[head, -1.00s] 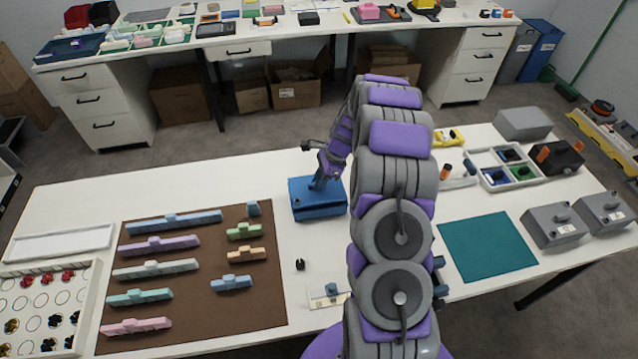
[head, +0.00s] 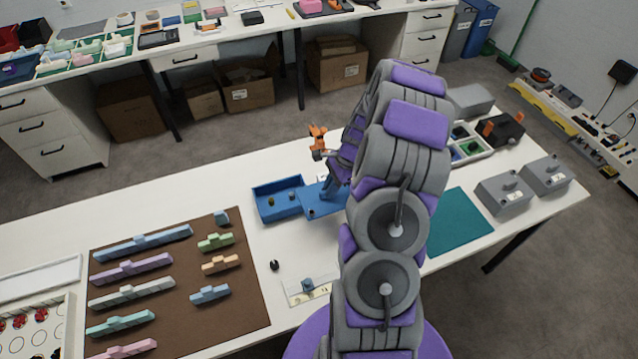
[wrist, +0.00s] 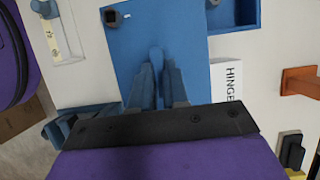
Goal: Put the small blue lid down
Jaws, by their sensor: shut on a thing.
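The small blue lid (head: 318,205) is a flat blue plate just right of the open blue box (head: 258,204). My gripper (head: 331,187) is shut on the lid's knob; my arm partly hides it in the head view. In the wrist view the fingers (wrist: 157,88) close around the blue knob, and the lid (wrist: 130,60) spreads out beyond them with a small dark square at one corner. The box also shows at the top right of the wrist view (wrist: 236,14). I cannot tell whether the lid touches the table or hangs just above it.
A small plate with a blue part (head: 307,287) lies in front. The brown mat (head: 235,295) holds several coloured bars. The white table between is mostly clear.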

